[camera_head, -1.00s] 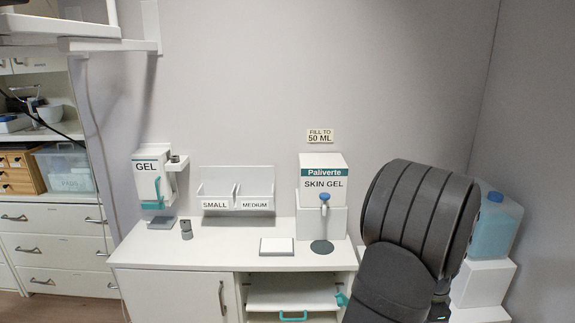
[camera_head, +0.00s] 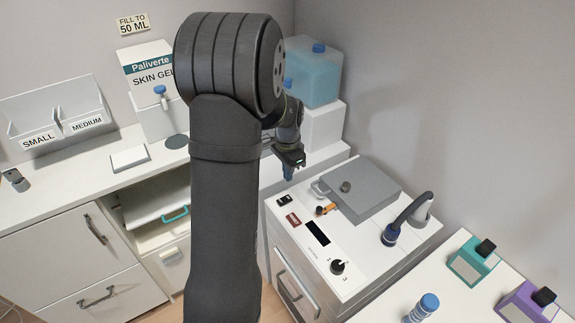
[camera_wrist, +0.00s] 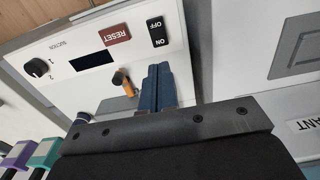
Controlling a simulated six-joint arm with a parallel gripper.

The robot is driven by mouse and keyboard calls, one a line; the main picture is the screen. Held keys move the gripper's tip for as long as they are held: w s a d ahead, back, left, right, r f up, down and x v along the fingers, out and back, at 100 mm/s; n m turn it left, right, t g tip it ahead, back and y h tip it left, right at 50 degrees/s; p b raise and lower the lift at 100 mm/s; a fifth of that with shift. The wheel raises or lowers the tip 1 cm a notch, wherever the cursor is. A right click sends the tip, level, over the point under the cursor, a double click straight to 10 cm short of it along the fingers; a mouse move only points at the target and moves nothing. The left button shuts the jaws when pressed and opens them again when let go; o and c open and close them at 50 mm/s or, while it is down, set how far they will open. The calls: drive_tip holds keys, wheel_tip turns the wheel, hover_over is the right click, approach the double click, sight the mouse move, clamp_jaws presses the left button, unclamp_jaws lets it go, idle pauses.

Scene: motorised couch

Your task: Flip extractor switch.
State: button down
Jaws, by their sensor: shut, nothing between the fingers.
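A black rocker switch marked ON and OFF (camera_head: 285,199) sits on the white top of a suction unit (camera_head: 300,245). In the wrist view the switch (camera_wrist: 157,31) lies just beyond my fingertips. I cannot tell which side is pressed. My gripper (camera_head: 288,173) hangs above the unit's far left corner, pointing down. In the wrist view its blue fingers (camera_wrist: 157,80) are together and empty, apparently apart from the switch. An orange and black part (camera_head: 326,209) is close by, also in the wrist view (camera_wrist: 124,82).
The panel also carries a red RESET label (camera_head: 293,219), a dark display (camera_head: 317,233) and a black knob (camera_head: 338,267). A grey lid (camera_head: 365,192) and a hose nozzle (camera_head: 400,222) stand to the right. Teal (camera_head: 472,262) and purple (camera_head: 526,302) containers are at the lower right.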

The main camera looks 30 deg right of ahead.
sight(288, 198)
wheel_tip(288, 198, down, 8)
drive_tip(key=shift+f, duration=0.25)
